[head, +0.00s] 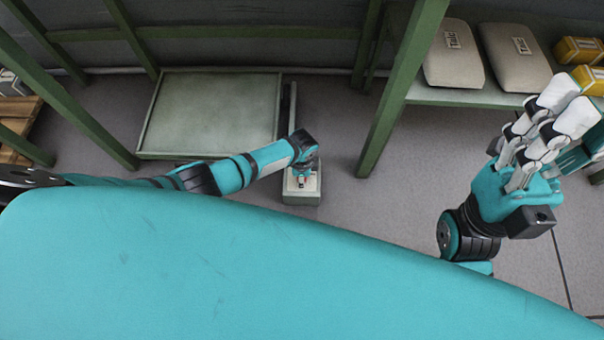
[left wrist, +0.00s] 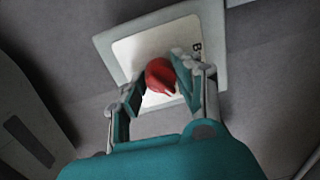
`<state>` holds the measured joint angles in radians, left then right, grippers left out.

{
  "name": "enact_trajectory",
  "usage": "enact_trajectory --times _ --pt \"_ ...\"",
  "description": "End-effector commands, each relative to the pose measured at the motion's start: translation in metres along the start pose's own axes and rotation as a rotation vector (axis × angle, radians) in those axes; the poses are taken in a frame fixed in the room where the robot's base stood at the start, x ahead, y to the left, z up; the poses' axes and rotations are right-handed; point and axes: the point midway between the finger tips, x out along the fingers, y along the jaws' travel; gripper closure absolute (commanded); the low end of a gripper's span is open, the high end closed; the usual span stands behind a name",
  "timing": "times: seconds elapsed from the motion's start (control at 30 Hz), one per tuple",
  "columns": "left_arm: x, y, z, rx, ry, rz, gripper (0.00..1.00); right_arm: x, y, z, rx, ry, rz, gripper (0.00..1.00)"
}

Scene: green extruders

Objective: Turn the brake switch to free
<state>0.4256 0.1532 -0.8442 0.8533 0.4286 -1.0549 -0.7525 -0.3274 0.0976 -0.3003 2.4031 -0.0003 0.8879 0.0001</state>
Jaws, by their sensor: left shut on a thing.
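The brake switch is a red knob (left wrist: 160,75) on a pale square plate (left wrist: 140,52), with partly hidden lettering beginning with "B" on its right. My left gripper (left wrist: 158,88) has its fingers on both sides of the knob and is shut on it. The knob's pointer leans to the lower right in the left wrist view. In the head view the left gripper (head: 303,168) is over a small grey box (head: 302,196) and hides the knob. My right gripper (head: 572,112) is raised at the right, fingers spread, holding nothing visible.
A pale flat platform (head: 212,110) lies left of the box. Green posts (head: 402,85) frame the rack behind. Talc sacks (head: 454,55) and yellow boxes (head: 578,50) sit on the shelf at right. Grey floor (head: 370,215) is clear right of the box.

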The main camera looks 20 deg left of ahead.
Motion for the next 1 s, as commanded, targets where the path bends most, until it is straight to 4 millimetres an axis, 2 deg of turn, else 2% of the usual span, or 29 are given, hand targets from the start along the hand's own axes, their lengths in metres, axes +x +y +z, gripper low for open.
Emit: enact_trajectory --times 0.67,0.7,0.83,1.0 --pt "0.0004 0.0002 0.0 0.061 0.003 0.0 1.0 -0.0011 -0.0001 0.0003 0.001 -0.005 0.001 0.6" --pt "0.0004 0.0002 0.0 0.061 0.003 0.0 0.63 -0.0012 -0.0001 0.0004 0.001 -0.005 0.001 0.6" --pt "0.0003 0.0002 0.0 0.06 0.003 0.0 0.46 -0.0012 -0.0001 0.0005 0.001 -0.006 0.001 0.6" --pt "0.0002 0.0002 -0.0001 0.059 0.003 0.0 0.45 -0.0012 0.0 0.0006 0.001 -0.007 0.001 0.6"
